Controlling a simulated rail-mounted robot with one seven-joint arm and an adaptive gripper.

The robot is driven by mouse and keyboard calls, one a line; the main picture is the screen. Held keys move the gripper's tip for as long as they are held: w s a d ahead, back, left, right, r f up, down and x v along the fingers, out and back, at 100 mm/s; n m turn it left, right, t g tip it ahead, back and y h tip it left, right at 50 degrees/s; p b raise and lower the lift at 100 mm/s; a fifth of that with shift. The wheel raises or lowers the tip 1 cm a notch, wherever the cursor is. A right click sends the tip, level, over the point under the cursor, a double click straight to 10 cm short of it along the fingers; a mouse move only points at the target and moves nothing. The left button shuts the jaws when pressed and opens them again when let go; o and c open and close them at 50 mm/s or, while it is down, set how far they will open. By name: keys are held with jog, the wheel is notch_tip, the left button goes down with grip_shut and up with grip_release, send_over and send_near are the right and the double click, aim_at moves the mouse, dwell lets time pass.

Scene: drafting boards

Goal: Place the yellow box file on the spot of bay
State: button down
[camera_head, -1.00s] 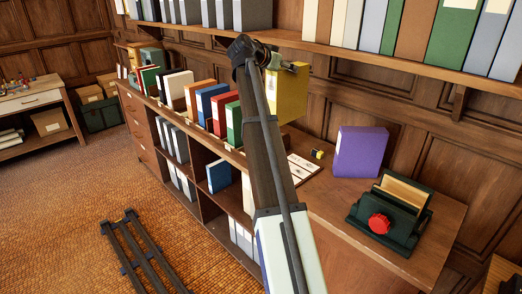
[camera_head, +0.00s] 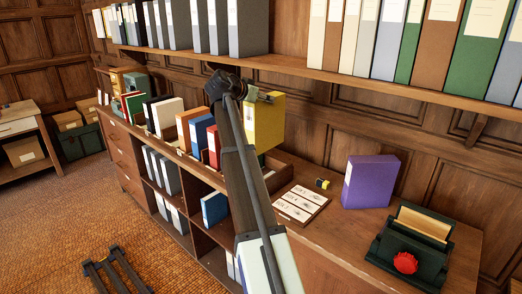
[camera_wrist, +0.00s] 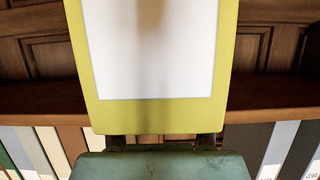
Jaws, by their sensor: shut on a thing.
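The yellow box file (camera_head: 265,122) hangs upright in my gripper (camera_head: 262,97), above the cabinet top and in front of the wall panelling. My gripper is shut on its upper part. In the wrist view the yellow box file (camera_wrist: 160,117) fills the upper middle, with a large white label. My gripper (camera_wrist: 160,142) shows below it there, with its fingertips at the file's edge. On the cabinet top, a low wooden rack (camera_head: 283,170) holds a row of files. Its right end is beneath and beside the yellow file, partly hidden by my arm. Which spot is the bay is not clear.
Blue (camera_head: 201,133) and red (camera_head: 214,147) files stand in the row left of my arm. An upper shelf (camera_head: 350,85) of files runs above.

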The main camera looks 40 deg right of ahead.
aim_at(263, 139)
notch_tip(263, 139, down, 17)
jog(key=p, duration=0.3)
jog(key=shift+p, duration=0.35)
jog(key=shift+f, duration=0.1)
jog(key=shift+c, duration=1.7)
grip_release()
jog(key=shift+s, duration=0.1)
